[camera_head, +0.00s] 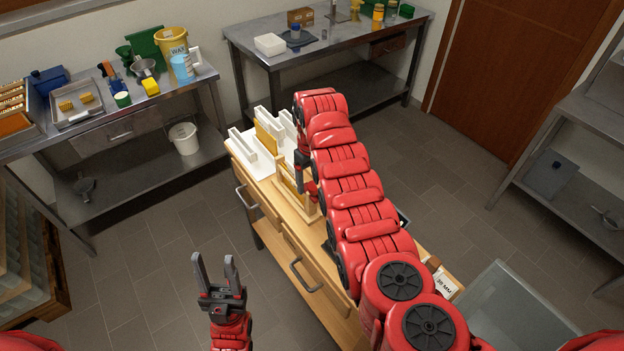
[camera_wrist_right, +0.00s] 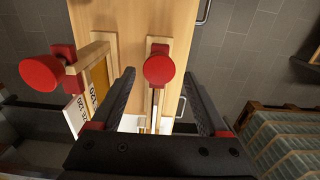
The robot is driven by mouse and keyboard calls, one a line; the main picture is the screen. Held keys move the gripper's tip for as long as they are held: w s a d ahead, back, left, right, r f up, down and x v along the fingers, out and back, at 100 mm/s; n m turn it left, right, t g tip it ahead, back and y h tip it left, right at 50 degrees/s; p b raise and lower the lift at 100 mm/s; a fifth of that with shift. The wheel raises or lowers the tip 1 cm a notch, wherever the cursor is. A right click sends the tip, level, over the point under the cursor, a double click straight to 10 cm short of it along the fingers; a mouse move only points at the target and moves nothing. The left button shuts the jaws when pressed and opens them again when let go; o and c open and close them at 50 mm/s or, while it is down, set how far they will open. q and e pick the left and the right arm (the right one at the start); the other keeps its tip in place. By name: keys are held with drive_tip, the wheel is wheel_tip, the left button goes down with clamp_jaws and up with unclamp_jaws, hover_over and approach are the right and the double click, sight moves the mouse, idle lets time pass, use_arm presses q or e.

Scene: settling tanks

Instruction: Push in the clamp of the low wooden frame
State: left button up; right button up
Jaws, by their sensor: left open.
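In the right wrist view a red round clamp knob (camera_wrist_right: 159,67) sits on a narrow wooden frame (camera_wrist_right: 155,102) that looks like the low one. My right gripper (camera_wrist_right: 158,76) is open, its two dark fingers spread on either side of this knob. Contact between fingers and knob cannot be told. A second red knob (camera_wrist_right: 41,73) belongs to a taller-looking wooden frame (camera_wrist_right: 92,52) to the left, marked 120. In the head view, my right arm hides most of the frames; wooden parts (camera_head: 297,192) show beside it. My left gripper (camera_head: 220,272) is open and empty, left of the bench.
The wooden bench (camera_head: 270,212) carries white pieces (camera_head: 258,150) at its far end; metal handles (camera_head: 305,275) stick out from its side. Steel tables stand at the left (camera_head: 140,125) and back (camera_head: 345,55), steel shelves (camera_head: 590,125) at the right. A clear tank (camera_head: 520,315) is at lower right.

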drive_tip(key=shift+d+r, duration=0.1)
drive_tip(key=shift+d, duration=0.05)
drive_tip(key=shift+w+r+b, duration=0.1)
drive_tip(key=shift+r+b, duration=0.25)
drive_tip(key=shift+b, duration=0.05)
wheel_tip(320, 180, up, 10)
drive_tip(key=b, duration=0.4)
wheel_tip(320, 180, up, 6)
drive_tip(key=p, duration=0.4)
hover_over(312, 183)
drive_tip(key=shift+s+r+p, duration=0.2)
drive_tip(key=shift+r+p, duration=0.05)
drive_tip(key=shift+p, duration=0.2)
drive_tip(key=shift+f, duration=0.1)
